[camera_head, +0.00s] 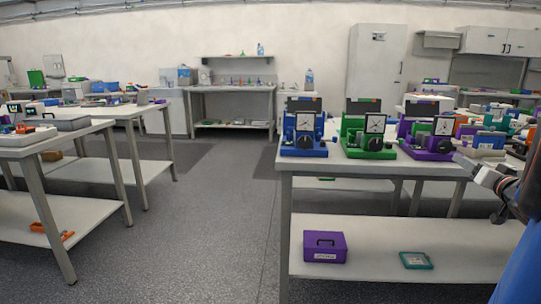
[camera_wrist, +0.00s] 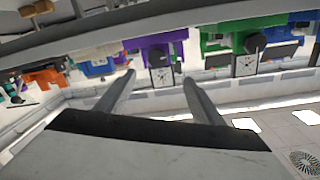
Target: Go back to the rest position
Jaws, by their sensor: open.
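My gripper shows at the right edge of the head view (camera_head: 462,160), beside the purple device and pointing left. In the wrist view its two fingers (camera_wrist: 158,78) are apart with nothing between them. Three devices with white dials stand in a row on the right table: blue (camera_head: 304,130), green (camera_head: 368,133) and purple (camera_head: 430,134). The wrist view is roughly upside down. It shows the purple device (camera_wrist: 159,48) beyond the fingertips and the green device (camera_wrist: 243,36) to the right. I cannot tell the exact gap to the purple device.
The right table (camera_head: 345,166) holds more coloured equipment behind the gripper. A purple box (camera_head: 324,246) and a teal-edged tray (camera_head: 416,260) lie on its lower shelf. Another workbench (camera_head: 50,137) stands at the left. The grey floor (camera_head: 200,230) between is clear.

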